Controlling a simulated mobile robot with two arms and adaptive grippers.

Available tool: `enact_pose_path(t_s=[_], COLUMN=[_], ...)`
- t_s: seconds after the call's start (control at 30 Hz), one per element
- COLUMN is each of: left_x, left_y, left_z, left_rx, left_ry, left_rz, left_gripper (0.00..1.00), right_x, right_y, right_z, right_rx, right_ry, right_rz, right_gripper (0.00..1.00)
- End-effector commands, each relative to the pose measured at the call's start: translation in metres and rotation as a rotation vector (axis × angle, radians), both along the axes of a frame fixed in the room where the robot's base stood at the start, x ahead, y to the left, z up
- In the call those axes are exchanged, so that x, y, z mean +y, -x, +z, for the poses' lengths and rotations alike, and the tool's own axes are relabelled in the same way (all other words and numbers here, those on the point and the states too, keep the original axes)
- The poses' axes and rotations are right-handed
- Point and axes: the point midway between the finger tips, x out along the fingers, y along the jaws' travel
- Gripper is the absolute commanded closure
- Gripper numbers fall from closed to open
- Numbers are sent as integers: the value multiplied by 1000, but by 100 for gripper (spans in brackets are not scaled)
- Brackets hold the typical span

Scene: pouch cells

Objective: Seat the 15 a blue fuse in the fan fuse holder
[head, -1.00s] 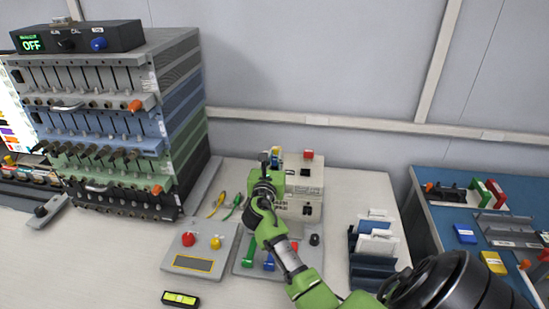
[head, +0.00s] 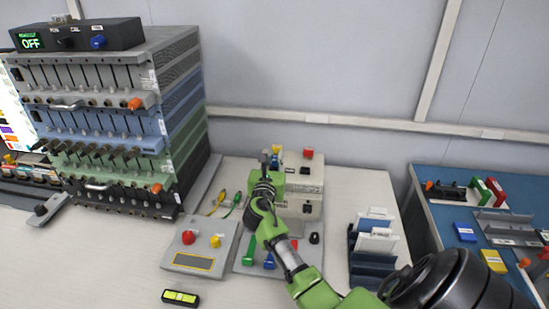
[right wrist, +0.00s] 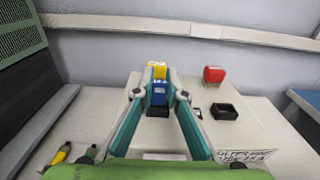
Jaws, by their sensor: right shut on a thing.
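My right gripper (right wrist: 159,92) is shut on the blue fuse (right wrist: 158,96), which sits upright between the two teal fingertips in the right wrist view. In the head view the right gripper (head: 268,160) is over the left part of a cream box (head: 308,187), and the fuse is too small to make out. A yellow piece (right wrist: 158,70) is just behind the fuse. An open black square holder (right wrist: 223,111) is on the box top, right of the gripper. I cannot tell which holder is the fan's, or whether the fuse touches one. My left gripper is out of view.
A red block (right wrist: 214,75) stands on the box's back right. A tall instrument rack (head: 110,120) is at left. A dark rack of pouch cells (head: 372,262) is at right.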

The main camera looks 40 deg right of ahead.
Motion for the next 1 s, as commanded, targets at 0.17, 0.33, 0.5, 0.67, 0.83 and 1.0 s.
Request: enact_pose_path(t_s=[0.17, 0.33, 0.5, 0.67, 0.83, 1.0], left_x=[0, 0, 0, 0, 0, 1], left_y=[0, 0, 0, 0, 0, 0], left_z=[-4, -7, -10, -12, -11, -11], left_rx=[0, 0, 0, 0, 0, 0], left_ry=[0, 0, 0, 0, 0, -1], left_rz=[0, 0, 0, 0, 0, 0], left_gripper=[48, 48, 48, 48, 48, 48], right_x=[0, 0, 0, 0, 0, 0], right_y=[0, 0, 0, 0, 0, 0], right_z=[-6, -10, -14, -17, -16, -16], right_rx=[1, 0, -1, -1, -1, -1], right_ry=[1, 0, -1, -1, -1, -1], right_rz=[0, 0, 0, 0, 0, 0], right_gripper=[98, 98, 98, 85, 68, 68])
